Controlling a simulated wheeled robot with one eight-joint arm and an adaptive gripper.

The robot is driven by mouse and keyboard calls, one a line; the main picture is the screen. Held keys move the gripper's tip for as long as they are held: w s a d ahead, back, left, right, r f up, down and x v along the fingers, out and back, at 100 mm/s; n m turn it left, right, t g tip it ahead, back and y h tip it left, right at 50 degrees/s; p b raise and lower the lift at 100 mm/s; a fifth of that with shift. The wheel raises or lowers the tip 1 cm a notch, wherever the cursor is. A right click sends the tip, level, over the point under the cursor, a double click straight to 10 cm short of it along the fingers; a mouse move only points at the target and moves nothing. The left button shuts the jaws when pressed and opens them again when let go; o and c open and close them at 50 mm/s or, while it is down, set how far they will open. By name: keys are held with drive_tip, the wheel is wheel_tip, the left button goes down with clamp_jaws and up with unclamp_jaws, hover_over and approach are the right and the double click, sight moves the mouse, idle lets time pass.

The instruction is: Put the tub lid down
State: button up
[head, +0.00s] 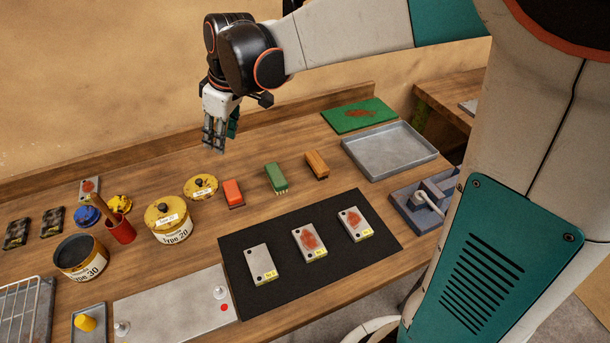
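A round yellow lid (201,187) with a dark knob and a pale label lies flat on the wooden bench, behind the tubs. My gripper (214,149) points down above and slightly right of this lid, clear of it. Its fingers look a little apart, with nothing seen between them. A yellow-topped tub marked Type 20 (170,235) stands in front of the lid, with a dark knob and label on its top. A tub marked Type 30 (82,265) stands open at the left, dark inside.
A red cup (120,231) with a wooden handle stands between the tubs. Red (233,192), green (276,178) and orange (317,165) brushes lie right of the lid. A black mat (280,296) holds three plates. A grey tray (392,150) sits at the back right.

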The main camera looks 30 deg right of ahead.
drive_tip(key=s+d+m+t+h, duration=0.1)
drive_tip(key=s+d+m, duration=0.3)
drive_tip(key=s, duration=0.7)
drive_tip(key=s+d+r+m+t+h, duration=0.1)
drive_tip(key=s+d+m+t, duration=0.2)
drive_tip(key=s, duration=0.8)
drive_tip(key=d+m, duration=0.2)
drive_tip(key=d, duration=0.1)
drive_tip(key=shift+s+d+r, duration=0.2)
drive_tip(key=shift+d+r, duration=0.05)
drive_tip(key=shift+d, duration=0.15)
